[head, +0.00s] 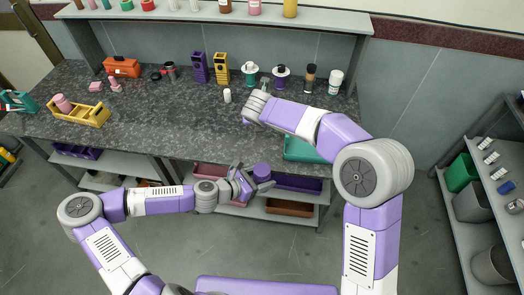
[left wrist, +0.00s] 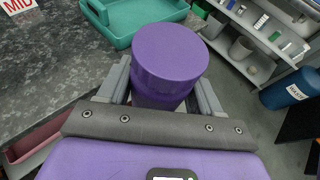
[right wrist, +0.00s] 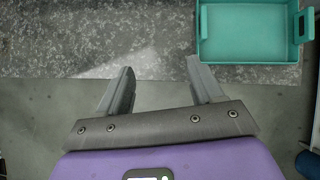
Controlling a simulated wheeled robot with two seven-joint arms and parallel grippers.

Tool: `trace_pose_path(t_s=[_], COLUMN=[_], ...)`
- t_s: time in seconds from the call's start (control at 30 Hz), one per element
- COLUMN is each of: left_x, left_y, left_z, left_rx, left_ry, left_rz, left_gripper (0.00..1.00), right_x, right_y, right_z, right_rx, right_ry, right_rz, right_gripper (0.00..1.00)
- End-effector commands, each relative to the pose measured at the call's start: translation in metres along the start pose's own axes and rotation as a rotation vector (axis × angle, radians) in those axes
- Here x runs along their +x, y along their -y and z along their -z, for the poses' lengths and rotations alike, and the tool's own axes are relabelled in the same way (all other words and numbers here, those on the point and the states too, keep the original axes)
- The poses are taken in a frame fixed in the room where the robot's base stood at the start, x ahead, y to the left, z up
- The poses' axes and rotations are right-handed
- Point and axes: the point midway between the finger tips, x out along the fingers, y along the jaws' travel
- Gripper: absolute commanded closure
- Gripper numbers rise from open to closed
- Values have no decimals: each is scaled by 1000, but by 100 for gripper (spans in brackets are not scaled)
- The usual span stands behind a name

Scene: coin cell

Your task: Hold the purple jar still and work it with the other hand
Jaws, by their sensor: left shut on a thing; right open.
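The purple jar (head: 262,171) is off the counter, held in my left gripper (head: 249,182) in front of the counter's front edge. In the left wrist view the jar (left wrist: 170,55) stands between the two fingers, its wide round lid seated on the slightly narrower body. The jar's lower part is hidden by the gripper. My right gripper (right wrist: 160,68) is open and empty, with nothing between its fingers in the right wrist view. In the head view the right hand is above and behind the jar, apart from it, and its fingers cannot be made out.
A teal tray (head: 300,150) sits at the counter's front right. Bottles, spools and purple and yellow holders stand along the back of the counter (head: 165,110). A yellow crate (head: 92,117) is at the left. Bins lie on the shelf below; a rack (head: 455,215) stands at far right.

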Motion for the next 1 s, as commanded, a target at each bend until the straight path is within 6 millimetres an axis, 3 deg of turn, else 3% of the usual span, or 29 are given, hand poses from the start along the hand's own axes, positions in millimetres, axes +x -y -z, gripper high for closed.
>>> trace_pose_path(t_s=[0.1, 0.2, 0.3, 0.43, 0.6, 0.73, 0.87, 1.0], left_x=[0, 0, 0, 0, 0, 0, 0, 0], left_y=[0, 0, 0, 0, 0, 0, 0, 0], left_z=[-1, -1, -1, -1, -1, -1, -1, -1], left_rx=[1, 1, 1, 1, 1, 1, 1, 1], left_ry=[1, 1, 1, 1, 1, 1, 1, 1], left_rz=[0, 0, 0, 0, 0, 0, 0, 0], left_gripper=[100, 100, 100, 100, 100, 100, 100, 100], right_x=[-2, -10, -21, -35, -48, -52, -54, -59], right_y=[-19, -40, -64, -96, -125, -129, -112, -75], right_z=[-40, -64, -77, -75, -46, -9, 31, 68], right_rx=[-244, -471, -715, -1054, -1516, -1870, -2209, -2511], right_ry=[211, 362, 488, 609, 681, 658, 555, 365], right_rz=[-52, -99, -148, -218, -327, -428, -547, -691], right_gripper=[34, 34, 34, 34, 34, 34, 34, 34])
